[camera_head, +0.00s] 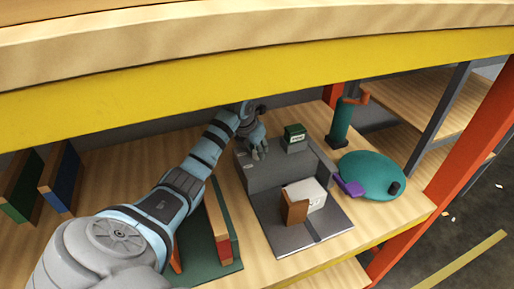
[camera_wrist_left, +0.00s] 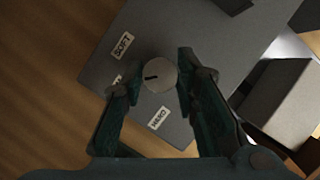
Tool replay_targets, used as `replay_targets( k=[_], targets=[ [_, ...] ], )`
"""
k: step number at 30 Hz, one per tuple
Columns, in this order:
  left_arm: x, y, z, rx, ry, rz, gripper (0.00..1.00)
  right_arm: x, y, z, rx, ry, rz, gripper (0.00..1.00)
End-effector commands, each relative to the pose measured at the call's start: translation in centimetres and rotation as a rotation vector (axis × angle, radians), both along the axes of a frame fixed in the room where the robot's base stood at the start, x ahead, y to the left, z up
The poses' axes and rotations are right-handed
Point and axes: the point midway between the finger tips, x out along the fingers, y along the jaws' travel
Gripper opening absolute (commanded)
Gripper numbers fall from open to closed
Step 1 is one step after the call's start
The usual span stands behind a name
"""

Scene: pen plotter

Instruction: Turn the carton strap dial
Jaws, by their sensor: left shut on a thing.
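The strap dial (camera_wrist_left: 162,70) is a round pale grey knob with a dark pointer mark, on a dark grey top face (camera_wrist_left: 195,40). The mark points left in the left wrist view, towards a partly hidden label (camera_wrist_left: 117,81). A SOFT label (camera_wrist_left: 123,45) is above left and a HARD label (camera_wrist_left: 158,119) is below. My left gripper (camera_wrist_left: 159,76) is shut on the dial, one finger on each side. In the head view my left gripper (camera_head: 256,143) is at the back of the grey machine (camera_head: 270,175); it hides the dial there. My right gripper is out of view.
A white carton (camera_head: 311,193) with a brown piece beside it sits on the machine's lower bed. A green box (camera_head: 294,137) is behind. A teal round plate (camera_head: 372,172) and a green post (camera_head: 342,125) stand right. A yellow shelf beam (camera_head: 250,85) crosses above.

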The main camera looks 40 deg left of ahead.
Motion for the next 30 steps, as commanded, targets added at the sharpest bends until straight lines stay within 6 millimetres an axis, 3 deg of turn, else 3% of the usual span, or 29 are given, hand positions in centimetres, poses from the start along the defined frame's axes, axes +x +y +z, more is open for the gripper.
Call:
replay_targets(
  k=[18, 30],
  targets=[
    [0.1, 0.4, 0.0, 0.000, -0.003, -0.556, 0.00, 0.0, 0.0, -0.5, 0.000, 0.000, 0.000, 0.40],
    [0.2, 0.5, 0.0, 0.001, -0.003, -0.795, 0.00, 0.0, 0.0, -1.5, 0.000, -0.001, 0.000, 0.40]
  ],
)
